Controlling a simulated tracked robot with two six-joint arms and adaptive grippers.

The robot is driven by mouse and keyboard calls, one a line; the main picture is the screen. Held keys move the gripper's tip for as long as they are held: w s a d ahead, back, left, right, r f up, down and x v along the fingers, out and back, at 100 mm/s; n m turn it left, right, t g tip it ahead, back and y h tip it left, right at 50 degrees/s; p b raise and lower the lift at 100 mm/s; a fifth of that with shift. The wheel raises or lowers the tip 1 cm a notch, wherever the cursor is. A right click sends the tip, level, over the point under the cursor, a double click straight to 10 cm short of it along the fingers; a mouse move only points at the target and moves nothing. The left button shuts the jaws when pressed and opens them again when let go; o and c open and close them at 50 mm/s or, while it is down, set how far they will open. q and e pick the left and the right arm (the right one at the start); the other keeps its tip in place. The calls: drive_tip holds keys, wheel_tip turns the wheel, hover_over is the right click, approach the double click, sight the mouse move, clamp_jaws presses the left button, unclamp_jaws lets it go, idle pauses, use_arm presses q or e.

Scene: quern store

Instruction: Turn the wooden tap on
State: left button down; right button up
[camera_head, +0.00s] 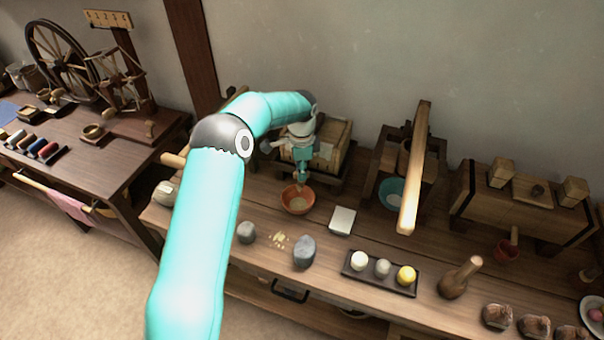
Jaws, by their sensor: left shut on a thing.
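My left arm reaches over the bench, and my left gripper (301,172) points down in front of a wooden box (335,142) at the back. The gripper is shut on a small brown piece at the box's front, which looks like the wooden tap; the fingers hide most of it, so its turn angle cannot be told. An orange-brown bowl (297,200) stands on the bench just below the gripper. My right gripper is not in view.
A white square block (341,220) and a grey stone (304,251) lie near the bowl. A dark tray (375,282) holds three round pieces. A wooden press-like frame (416,165) with a teal bowl (392,193) stands to the right. A spinning wheel (60,60) stands on the left table.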

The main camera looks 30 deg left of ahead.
use_arm(q)
drive_tip(key=n+b, duration=0.1)
drive_tip(key=n, duration=0.5)
drive_tip(key=shift+w+b, duration=0.1)
drive_tip(key=shift+b, duration=0.2)
drive_tip(key=n, duration=0.6)
drive_tip(key=shift+r+b, duration=0.15)
drive_tip(key=shift+b, duration=0.25)
drive_tip(key=c, duration=1.2)
unclamp_jaws()
wheel_tip(320, 180, up, 12)
drive_tip(key=shift+f, duration=0.2)
